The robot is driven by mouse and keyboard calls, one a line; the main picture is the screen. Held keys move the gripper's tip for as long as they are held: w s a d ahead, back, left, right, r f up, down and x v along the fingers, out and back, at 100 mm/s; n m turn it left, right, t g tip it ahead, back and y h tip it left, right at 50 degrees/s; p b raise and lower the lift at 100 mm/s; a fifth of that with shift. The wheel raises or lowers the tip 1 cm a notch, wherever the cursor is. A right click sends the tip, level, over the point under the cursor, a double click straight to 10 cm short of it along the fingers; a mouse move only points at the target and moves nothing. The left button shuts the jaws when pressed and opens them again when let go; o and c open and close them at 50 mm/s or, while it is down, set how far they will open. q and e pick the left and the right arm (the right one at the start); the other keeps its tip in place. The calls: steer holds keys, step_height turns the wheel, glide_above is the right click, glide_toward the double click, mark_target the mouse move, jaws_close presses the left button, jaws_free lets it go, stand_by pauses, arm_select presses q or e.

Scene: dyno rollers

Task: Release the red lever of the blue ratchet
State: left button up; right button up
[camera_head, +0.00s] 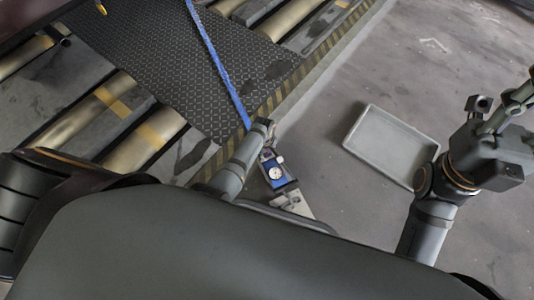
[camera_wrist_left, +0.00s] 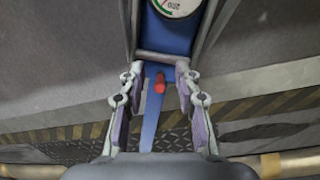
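The blue ratchet (camera_head: 275,172) with a round white gauge lies beside the striped edge in the head view, partly hidden by my left arm. In the left wrist view its blue body (camera_wrist_left: 168,42) sits in a grey frame, with the gauge (camera_wrist_left: 178,5) cut by the top edge. The red lever (camera_wrist_left: 159,82) points toward the camera. My left gripper (camera_wrist_left: 157,78) is open, with one finger on each side of the lever; contact is not visible. In the head view the left gripper (camera_head: 267,150) is small at the ratchet. My right arm is at the right; its fingers are not clear.
A blue strap (camera_head: 218,62) runs from the ratchet over a black textured mat (camera_head: 150,60). Metal rollers (camera_head: 150,143) lie at the left. An empty grey tray (camera_head: 385,112) is on the floor at right.

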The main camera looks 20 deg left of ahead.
arm_select(q)
jaws_close()
